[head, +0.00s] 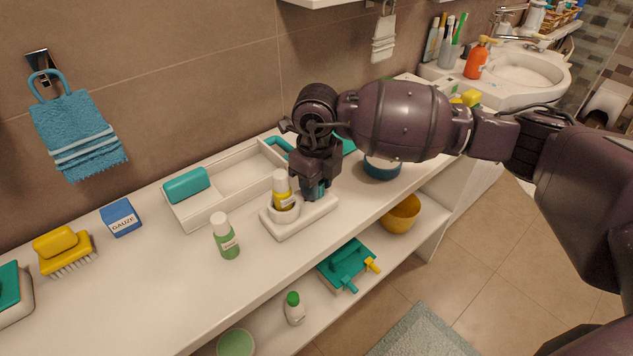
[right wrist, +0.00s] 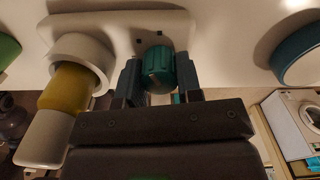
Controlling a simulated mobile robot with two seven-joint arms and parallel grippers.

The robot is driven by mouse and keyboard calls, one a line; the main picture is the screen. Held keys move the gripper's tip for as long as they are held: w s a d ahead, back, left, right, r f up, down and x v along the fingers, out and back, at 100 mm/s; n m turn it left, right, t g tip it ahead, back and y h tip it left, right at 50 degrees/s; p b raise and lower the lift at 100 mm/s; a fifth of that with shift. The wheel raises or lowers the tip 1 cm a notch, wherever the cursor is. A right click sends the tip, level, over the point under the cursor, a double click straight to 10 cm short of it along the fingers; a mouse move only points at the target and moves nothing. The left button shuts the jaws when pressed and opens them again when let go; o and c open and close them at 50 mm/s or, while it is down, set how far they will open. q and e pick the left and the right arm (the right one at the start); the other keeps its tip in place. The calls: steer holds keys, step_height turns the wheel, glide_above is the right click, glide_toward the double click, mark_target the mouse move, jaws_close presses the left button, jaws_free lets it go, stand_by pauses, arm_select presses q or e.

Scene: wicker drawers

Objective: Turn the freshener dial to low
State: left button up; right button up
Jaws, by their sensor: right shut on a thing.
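The freshener is a white base (head: 303,220) on the counter, with a cup holding a yellow bottle with a white cap (head: 281,188). In the right wrist view, the teal ribbed dial (right wrist: 158,68) stands on the white base (right wrist: 120,24), beside the cup with the yellow bottle (right wrist: 68,88). Small dark marks show on the base near the dial. My right gripper (head: 314,188) reaches down over the base's right part. In the wrist view its fingers (right wrist: 159,78) are shut on the dial, one on each side. My left gripper is not in view.
A green bottle (head: 226,237) stands just left of the freshener. A white tray (head: 205,208) with a teal soap bar is behind it. A blue bowl (head: 382,167) is close on the right. Counter space in front of the tray is partly clear.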

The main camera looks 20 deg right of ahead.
steer(key=n, duration=0.2)
steer(key=shift+r+n, duration=0.1)
steer(key=shift+n, duration=0.8)
steer(key=o, duration=0.9)
steer(key=shift+c, duration=0.2)
steer(key=shift+o, duration=0.4)
